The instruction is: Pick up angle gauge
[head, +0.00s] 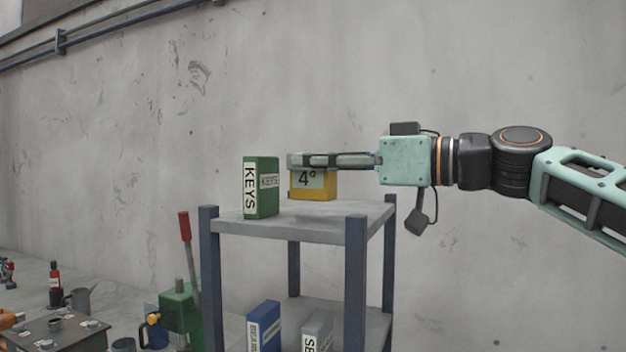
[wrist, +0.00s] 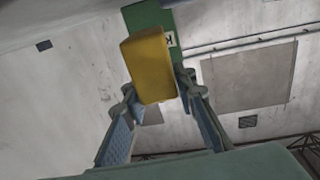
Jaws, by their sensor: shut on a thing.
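The angle gauge (head: 325,193) is a yellow block with a pale label reading "4°", in the head view just under my fingers, over the top of the shelf rack. I cannot tell whether its base touches the shelf. My gripper (head: 300,161) reaches in from the right, level, and is shut on the gauge; the fingers hide its upper part. In the wrist view the yellow gauge (wrist: 150,65) sits between the fingertips of my gripper (wrist: 157,88), tilted in the picture.
A green KEYS box (head: 261,188) stands on the shelf top (head: 340,216), left of the gauge. A blue box (head: 263,327) and a grey box (head: 317,331) stand on the lower shelf. A red-handled green press (head: 185,290) is at left. The wall is behind.

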